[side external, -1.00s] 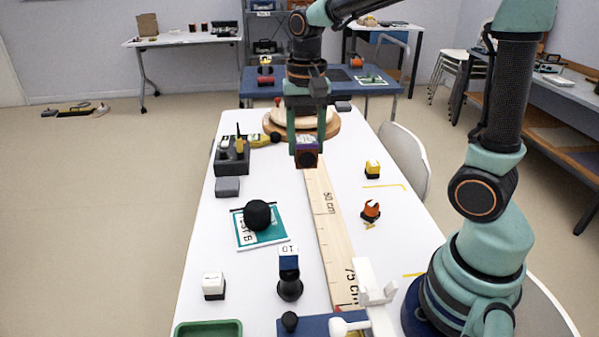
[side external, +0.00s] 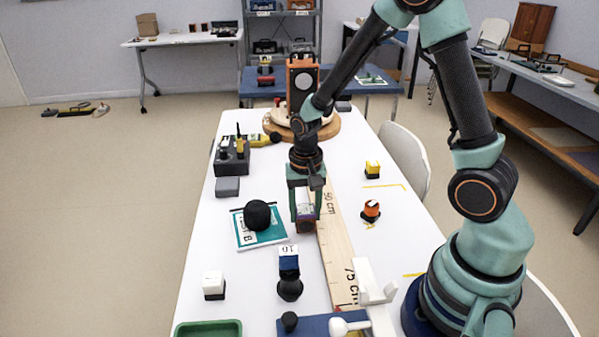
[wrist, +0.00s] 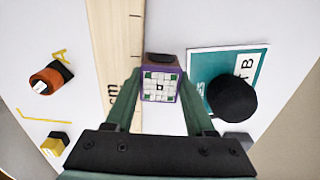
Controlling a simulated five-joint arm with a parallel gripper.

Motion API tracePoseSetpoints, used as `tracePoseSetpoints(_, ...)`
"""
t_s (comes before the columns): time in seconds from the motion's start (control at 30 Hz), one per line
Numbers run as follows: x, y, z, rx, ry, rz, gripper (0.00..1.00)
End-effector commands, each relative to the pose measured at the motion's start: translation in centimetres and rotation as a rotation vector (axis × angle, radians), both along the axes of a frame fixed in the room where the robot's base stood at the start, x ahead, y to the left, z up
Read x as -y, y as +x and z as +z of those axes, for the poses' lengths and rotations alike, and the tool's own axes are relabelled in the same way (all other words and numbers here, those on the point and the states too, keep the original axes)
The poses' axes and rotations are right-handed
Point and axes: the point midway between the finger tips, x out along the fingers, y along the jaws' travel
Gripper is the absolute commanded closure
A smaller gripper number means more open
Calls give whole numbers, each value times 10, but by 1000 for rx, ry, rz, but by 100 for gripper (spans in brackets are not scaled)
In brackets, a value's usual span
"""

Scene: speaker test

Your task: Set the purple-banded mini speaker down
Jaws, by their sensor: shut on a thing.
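My gripper (side external: 306,222) points down and is shut on the purple-banded mini speaker (side external: 306,212), with one finger on each side. In the wrist view the speaker (wrist: 160,85) sits between the fingers, showing a pale patterned face with a purple edge and green corner marks. It is upright, at the left edge of the wooden ruler board (side external: 341,255) and right of the teal B card (side external: 249,238). I cannot tell whether its underside touches the white table (side external: 210,245).
An orange mini speaker (side external: 371,210) and a yellow one (side external: 372,169) stand to the right. A white one (side external: 214,284) is at front left.

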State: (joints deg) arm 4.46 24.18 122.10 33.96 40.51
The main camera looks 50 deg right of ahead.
Motion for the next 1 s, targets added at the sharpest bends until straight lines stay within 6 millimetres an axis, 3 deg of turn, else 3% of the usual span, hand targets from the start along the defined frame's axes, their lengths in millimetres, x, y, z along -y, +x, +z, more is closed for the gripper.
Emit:
tracePoseSetpoints(0.13, 0, 0, -12, 0, 0, 0, 100)
tracePoseSetpoints(0.5, 0, 0, -15, 0, 0, 0, 100)
tracePoseSetpoints(0.53, 0, 0, -16, 0, 0, 0, 42)
tracePoseSetpoints(0.6, 0, 0, -15, 1, 0, 0, 16)
tracePoseSetpoints(1.0, 0, 1, -12, 3, 0, 0, 16)
